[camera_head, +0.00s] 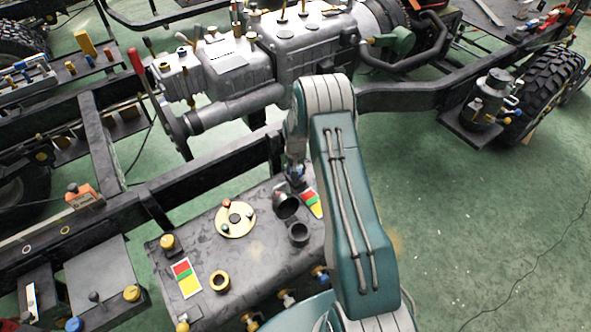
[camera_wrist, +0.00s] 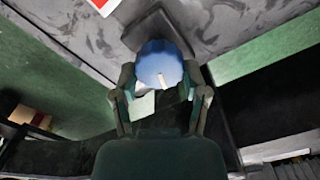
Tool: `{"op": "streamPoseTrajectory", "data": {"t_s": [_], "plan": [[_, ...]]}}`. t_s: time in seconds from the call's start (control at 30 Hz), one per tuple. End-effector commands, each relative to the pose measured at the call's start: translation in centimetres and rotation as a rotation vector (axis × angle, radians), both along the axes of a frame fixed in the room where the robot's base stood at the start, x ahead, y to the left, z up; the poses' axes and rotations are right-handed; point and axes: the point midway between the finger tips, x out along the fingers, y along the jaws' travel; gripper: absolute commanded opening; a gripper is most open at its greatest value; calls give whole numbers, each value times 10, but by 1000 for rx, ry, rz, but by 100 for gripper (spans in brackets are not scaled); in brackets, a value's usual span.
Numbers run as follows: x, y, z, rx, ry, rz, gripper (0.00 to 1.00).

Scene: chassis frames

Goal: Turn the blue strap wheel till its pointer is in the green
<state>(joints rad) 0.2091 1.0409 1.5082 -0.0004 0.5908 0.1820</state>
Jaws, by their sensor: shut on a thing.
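The blue strap wheel (camera_wrist: 158,60) sits between the two fingers of my gripper (camera_wrist: 160,76) in the wrist view, and the fingers are shut on its sides. A white pointer (camera_wrist: 163,80) on the wheel points down in that view. A pale patch (camera_wrist: 143,106) lies below the wheel between the fingers; I cannot tell if it is a scale, and no green sector can be made out at the pointer. In the head view my gripper (camera_head: 296,172) is at the far edge of the grey tank, and the wheel is mostly hidden there.
The grey tank (camera_head: 255,262) carries a red, yellow and green label (camera_head: 312,203), a dark spout (camera_head: 286,205), a round yellowish plate (camera_head: 235,219) and brass fittings. The black chassis rail (camera_head: 205,180) runs close behind. Green floor (camera_head: 470,235) is clear at right.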

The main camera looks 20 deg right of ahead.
Motion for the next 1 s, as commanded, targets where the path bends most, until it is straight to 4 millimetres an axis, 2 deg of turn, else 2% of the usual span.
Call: {"op": "streamPoseTrajectory", "data": {"t_s": [0.3, 0.77, 0.8, 0.87, 0.9, 1.0], "plan": [[-3, 1, -3, 2, 7, -114, 11], [-3, 1, -3, 2, 8, -130, 11], [-3, 1, -3, 2, 8, -130, 63], [-3, 1, -3, 2, 8, -130, 90], [-3, 1, -3, 2, 7, -130, 93], [-2, 1, -2, 1, 5, -130, 93]]}}
